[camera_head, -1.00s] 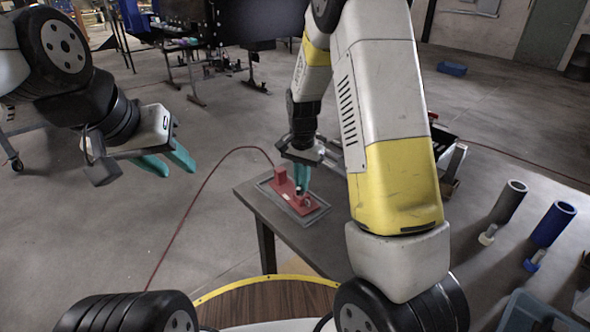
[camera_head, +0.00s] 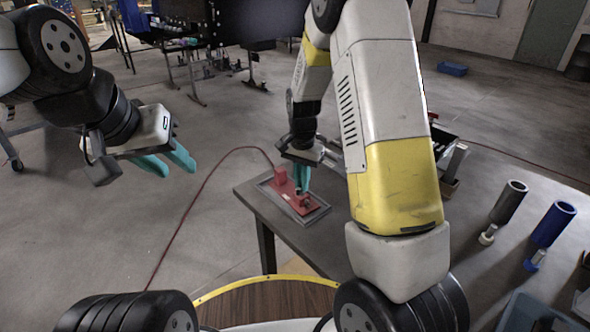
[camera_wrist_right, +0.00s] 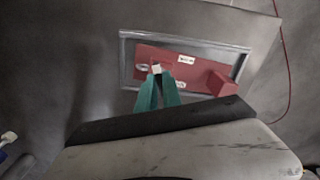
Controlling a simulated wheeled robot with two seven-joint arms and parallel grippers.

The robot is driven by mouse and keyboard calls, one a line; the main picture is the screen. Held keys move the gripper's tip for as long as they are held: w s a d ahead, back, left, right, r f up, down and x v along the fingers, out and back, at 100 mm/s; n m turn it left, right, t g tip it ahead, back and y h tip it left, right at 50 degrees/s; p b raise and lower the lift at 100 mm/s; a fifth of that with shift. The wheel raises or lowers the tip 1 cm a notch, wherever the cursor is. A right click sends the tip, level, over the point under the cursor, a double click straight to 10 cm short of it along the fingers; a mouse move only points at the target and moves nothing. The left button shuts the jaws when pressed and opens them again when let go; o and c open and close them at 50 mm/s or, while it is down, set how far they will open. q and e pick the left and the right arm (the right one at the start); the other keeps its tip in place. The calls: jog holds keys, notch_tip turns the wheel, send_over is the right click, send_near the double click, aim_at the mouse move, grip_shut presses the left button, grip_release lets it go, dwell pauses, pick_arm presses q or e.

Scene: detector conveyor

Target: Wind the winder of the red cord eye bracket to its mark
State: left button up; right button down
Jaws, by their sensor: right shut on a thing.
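The red cord eye bracket (camera_head: 289,191) is a red plate with a raised red block at its far left end, lying in a grey tray (camera_head: 318,214) on the table. In the right wrist view the bracket (camera_wrist_right: 188,66) carries small white labels. Its winder (camera_wrist_right: 156,68) is a small pale piece at the plate's left end, partly hidden by my fingertips. My right gripper (camera_head: 304,187) points down over the plate, its teal fingers shut on the winder; they also show in the right wrist view (camera_wrist_right: 157,77). My left gripper (camera_head: 171,164) is open and empty above the floor.
A red cord (camera_head: 193,214) runs from the bracket across the floor. On the right of the table (camera_head: 400,262) stand a grey tube (camera_head: 508,203), a blue tube (camera_head: 552,225) and a blue-grey bin (camera_head: 530,312). My right forearm hides the table's middle.

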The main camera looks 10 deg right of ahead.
dwell(0.6)
jog(key=c, duration=1.5)
grip_release()
notch_tip(320, 180, up, 8)
jog(key=shift+f, duration=0.2)
jog(key=shift+r, duration=0.1)
